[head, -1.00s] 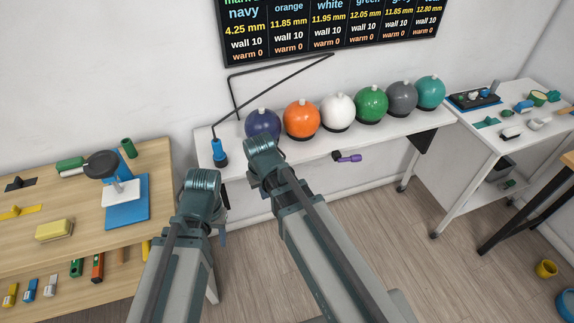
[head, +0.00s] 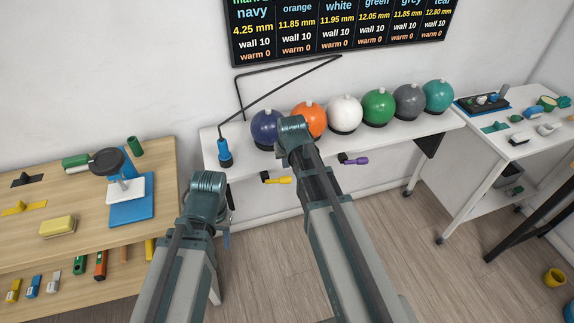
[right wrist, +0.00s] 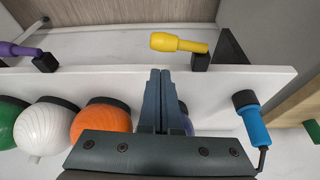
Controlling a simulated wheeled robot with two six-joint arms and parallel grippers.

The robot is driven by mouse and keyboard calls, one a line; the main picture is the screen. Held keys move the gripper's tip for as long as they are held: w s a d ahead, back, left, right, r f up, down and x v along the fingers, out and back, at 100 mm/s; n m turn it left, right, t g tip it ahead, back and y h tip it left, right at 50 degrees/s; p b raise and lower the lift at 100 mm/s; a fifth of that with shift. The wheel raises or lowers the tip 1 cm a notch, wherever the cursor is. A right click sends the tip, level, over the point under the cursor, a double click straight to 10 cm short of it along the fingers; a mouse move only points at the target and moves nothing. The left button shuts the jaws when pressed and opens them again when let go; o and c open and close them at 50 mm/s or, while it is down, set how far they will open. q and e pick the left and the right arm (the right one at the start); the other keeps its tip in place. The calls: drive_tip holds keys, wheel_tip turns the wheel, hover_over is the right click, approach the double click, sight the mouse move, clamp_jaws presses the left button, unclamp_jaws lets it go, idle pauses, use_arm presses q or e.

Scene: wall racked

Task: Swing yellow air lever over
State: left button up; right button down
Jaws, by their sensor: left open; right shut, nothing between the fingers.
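The yellow air lever (head: 279,180) sticks out to the right from a black mount under the front edge of the white shelf. In the right wrist view its yellow handle (right wrist: 177,42) points left from the black mount. My right gripper (right wrist: 160,75) is shut and empty, its fingertips at the shelf edge, apart from the lever. In the head view my right arm's wrist (head: 293,128) hides those fingers. My left gripper (head: 226,239) hangs low between the wooden bench and the shelf, mostly hidden behind its own arm, holding nothing that I can see.
A purple lever (head: 355,160) hangs further right under the shelf (head: 228,172). Several coloured balls, including a navy one (head: 266,127), stand on top. A wooden bench (head: 85,232) is on the left.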

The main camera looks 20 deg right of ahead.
sight(279, 181)
drive_tip(key=b+x, duration=0.5)
drive_tip(key=x, duration=0.1)
drive_tip(key=shift+f, duration=0.2)
